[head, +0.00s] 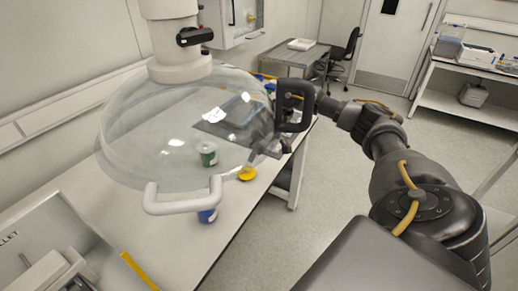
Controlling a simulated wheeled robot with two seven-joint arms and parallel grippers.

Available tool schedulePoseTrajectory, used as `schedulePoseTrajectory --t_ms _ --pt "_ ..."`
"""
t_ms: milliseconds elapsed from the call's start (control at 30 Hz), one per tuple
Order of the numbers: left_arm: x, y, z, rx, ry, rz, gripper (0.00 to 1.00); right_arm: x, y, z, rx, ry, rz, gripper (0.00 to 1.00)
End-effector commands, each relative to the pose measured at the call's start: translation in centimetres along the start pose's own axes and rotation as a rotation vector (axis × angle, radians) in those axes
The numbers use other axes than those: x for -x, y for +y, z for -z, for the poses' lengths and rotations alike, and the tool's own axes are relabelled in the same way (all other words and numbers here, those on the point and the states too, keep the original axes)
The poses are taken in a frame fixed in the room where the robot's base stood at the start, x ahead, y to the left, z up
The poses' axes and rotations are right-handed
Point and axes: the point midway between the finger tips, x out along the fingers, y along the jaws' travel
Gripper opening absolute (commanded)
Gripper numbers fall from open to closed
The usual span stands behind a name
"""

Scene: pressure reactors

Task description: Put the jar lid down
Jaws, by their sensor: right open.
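The yellow jar lid (247,174) appears to lie on the white table, near its right edge. My right gripper (262,154) is open, just above and to the right of the lid; its fingers are small and dark, partly seen against the clear dome. I see nothing between them. A green jar (208,154) shows through the dome, left of the lid. A blue jar (207,215) stands nearer, partly covered by the dome's white handle. My left gripper is out of view.
The clear dome (150,130) hangs over the table (190,255), with a white handle (184,206) at its front. A dark flat panel (225,135) lies behind the jars. A grey device (45,245) is at the lower left. Open floor lies right of the table.

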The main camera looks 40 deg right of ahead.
Motion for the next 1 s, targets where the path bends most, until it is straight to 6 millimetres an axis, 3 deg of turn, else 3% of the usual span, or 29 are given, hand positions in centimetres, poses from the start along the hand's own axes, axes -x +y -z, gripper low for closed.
schedulePoseTrajectory --t_ms 100,300,1000 --pt "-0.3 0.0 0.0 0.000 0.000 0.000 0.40 1.5 0.0 0.0 0.001 0.001 -0.001 0.42" --pt "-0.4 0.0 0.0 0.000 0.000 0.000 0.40 2.6 0.0 0.0 0.000 0.000 0.000 0.42" --pt "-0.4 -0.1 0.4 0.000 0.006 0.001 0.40 2.6 0.1 -0.1 -0.001 -0.001 0.000 0.42"
